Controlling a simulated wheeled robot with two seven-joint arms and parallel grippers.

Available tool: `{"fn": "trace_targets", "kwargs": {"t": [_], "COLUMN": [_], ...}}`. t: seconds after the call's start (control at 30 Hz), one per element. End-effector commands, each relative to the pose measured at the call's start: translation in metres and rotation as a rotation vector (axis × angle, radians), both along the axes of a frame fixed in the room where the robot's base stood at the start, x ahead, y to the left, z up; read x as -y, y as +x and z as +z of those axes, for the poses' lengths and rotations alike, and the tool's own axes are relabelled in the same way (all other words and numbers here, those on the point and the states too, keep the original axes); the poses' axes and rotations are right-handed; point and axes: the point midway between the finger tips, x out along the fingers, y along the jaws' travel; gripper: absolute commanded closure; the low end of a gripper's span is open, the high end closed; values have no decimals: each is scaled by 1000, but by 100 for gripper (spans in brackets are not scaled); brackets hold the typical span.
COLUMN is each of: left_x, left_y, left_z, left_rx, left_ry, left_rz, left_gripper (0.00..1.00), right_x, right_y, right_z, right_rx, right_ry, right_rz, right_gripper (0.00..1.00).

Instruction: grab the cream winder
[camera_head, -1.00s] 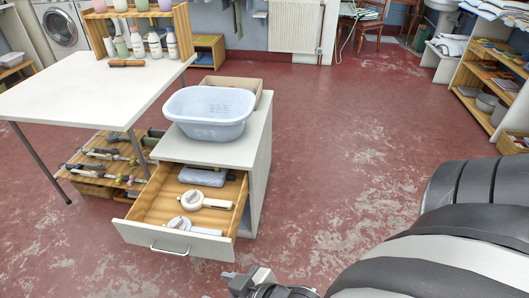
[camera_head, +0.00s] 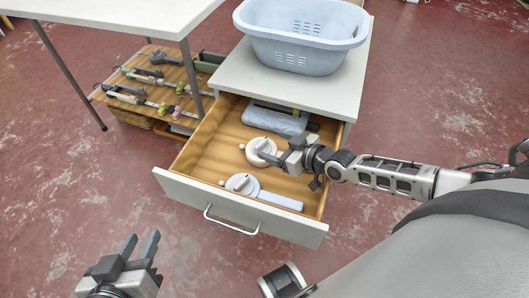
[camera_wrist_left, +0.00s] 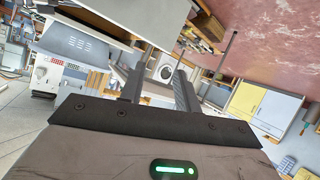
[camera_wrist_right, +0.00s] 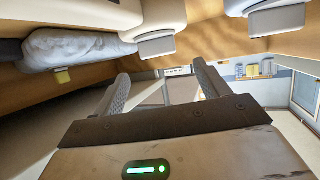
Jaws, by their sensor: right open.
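The open drawer (camera_head: 200,152) holds two similar round winders. The cream winder (camera_head: 254,147) lies in the middle of the drawer, partly covered by my right gripper. A whiter winder (camera_head: 242,183) with a blue-grey bar lies nearer the drawer front. My right gripper (camera_head: 275,157) is open over the cream winder's right side; I cannot tell whether it touches it. In the right wrist view its fingers (camera_wrist_right: 163,88) stand apart with nothing between them, and pale rounded parts show above. My left gripper (camera_head: 142,247) is open and empty, in front of the drawer at lower left.
A grey wrapped item (camera_head: 276,120) lies at the drawer's back. A pale blue basket (camera_head: 300,40) stands on the white cabinet (camera_head: 240,78) above. A white table (camera_head: 100,20) and a low wooden shelf with tools (camera_head: 150,88) are at left. The red floor is clear at right.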

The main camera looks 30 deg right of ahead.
Motion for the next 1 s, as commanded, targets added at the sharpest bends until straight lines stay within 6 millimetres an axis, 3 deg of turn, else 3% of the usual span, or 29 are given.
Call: {"fn": "trace_targets", "kwargs": {"t": [0.03, 0.17, 0.7, 1.0], "left_x": [1, 4, 14, 15], "left_y": [1, 1, 2, 2], "left_z": [-8, -9, 13, 17], "left_rx": [3, 18, 150, 153], "left_ry": [-3, -14, -129, -143], "left_rz": [-5, -11, -18, -18], "left_gripper": [67, 67, 67, 67], "right_x": [2, 1, -25, -26], "right_y": [-3, -1, 56, 59], "right_z": [-12, -20, -41, -40], "right_rx": [-6, -10, -10, -11], "right_ry": [1, 5, 7, 4], "right_rz": [-1, -3, -4, -3], "right_gripper": [25, 25, 25, 28]}}
